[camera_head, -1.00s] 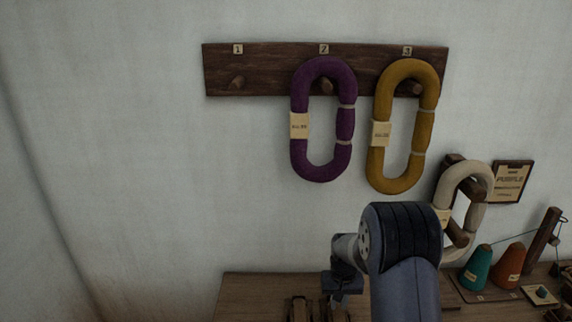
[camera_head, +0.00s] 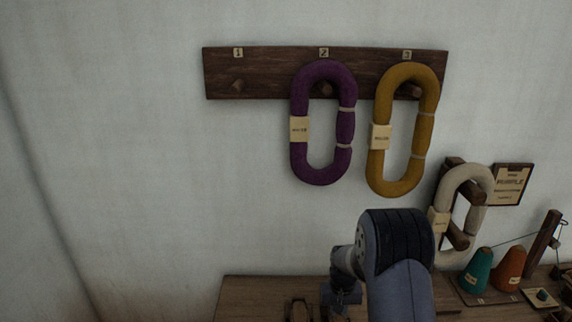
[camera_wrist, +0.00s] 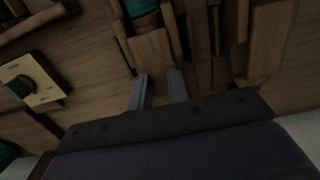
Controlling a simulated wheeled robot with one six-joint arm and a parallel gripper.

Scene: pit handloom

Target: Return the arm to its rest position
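My arm rises in the lower middle of the head view, bent, with its end low over the wooden table (camera_head: 262,291). In the wrist view my gripper (camera_wrist: 159,84) points at a wooden surface. Its two fingers are apart, with nothing seen held between them. A wooden piece with teal thread (camera_wrist: 142,8) lies just beyond the fingertips; whether they touch it I cannot tell. In the head view the arm partly hides the gripper.
A wall board (camera_head: 265,88) has numbered pegs. Peg 1 (camera_head: 238,85) is bare; a purple skein (camera_head: 300,160) hangs on 2, a mustard skein (camera_head: 427,130) on 3. A cream skein (camera_head: 480,182) hangs on a wooden stand. Teal (camera_head: 475,273) and orange (camera_head: 509,269) cones stand right.

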